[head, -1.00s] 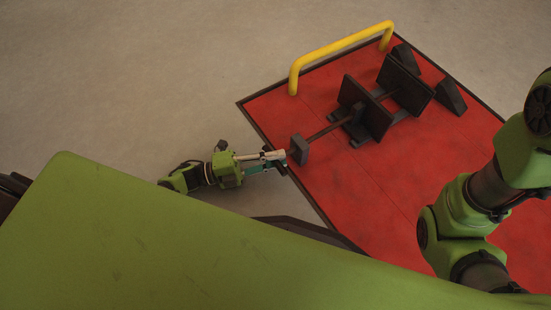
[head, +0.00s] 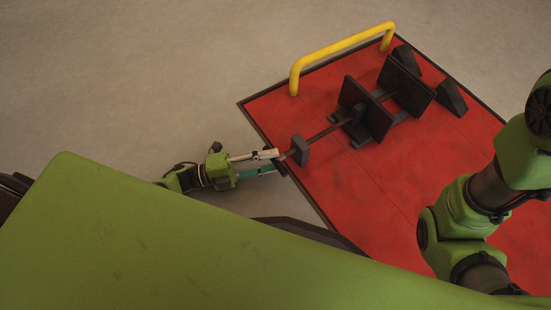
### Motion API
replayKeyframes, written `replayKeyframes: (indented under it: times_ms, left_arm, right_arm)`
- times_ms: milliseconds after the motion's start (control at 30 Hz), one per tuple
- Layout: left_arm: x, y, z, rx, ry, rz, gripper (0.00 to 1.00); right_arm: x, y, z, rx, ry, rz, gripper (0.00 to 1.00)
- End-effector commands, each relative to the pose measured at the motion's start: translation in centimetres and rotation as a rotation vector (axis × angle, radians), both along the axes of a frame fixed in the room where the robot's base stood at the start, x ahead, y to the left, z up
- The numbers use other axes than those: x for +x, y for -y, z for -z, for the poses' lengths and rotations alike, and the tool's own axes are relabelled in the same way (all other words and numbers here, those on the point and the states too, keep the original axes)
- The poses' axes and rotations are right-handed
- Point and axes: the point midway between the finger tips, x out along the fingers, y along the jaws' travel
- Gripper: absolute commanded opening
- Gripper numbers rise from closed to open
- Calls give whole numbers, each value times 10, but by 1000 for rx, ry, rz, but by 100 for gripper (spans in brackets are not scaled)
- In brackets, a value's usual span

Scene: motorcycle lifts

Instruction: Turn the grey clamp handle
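The clamp stands on the red lift platform (head: 400,175). It has two dark upright plates (head: 365,107) and a long rod (head: 330,130) running lower left through a small dark block (head: 300,149) near the platform's edge. The grey clamp handle is small and hard to make out; a short dark end (head: 286,156) shows just left of the block. My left gripper (head: 276,161) is just left of that end, its pale and teal fingers spread apart with nothing seen held between them. My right arm shows at the right, but its gripper is out of view.
A yellow bar (head: 340,53) arches along the platform's far left edge. Dark wedge blocks (head: 452,98) stand beyond the plates. The concrete floor (head: 130,80) left of the platform is clear. My green body covers the lower left.

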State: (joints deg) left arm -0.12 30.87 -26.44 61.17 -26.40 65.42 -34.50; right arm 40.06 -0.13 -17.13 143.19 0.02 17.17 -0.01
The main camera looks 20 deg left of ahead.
Motion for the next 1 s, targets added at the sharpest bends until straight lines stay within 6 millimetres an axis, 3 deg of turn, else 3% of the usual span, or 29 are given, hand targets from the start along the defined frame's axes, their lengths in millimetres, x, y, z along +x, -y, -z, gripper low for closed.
replayKeyframes:
  times_ms: [200, 367, 1000]
  left_arm:
    - [-19, -33, 4, 1, -4, -1, 34]
    - [-27, -46, 5, 0, -2, -1, 34]
    - [-28, -46, 1, -8, 0, 0, 34]
  right_arm:
    - [-1, 0, 0, -2, 2, 0, 40]
    - [-1, 0, 0, -2, 2, 0, 40]
    - [1, 0, -1, -2, -1, 1, 40]
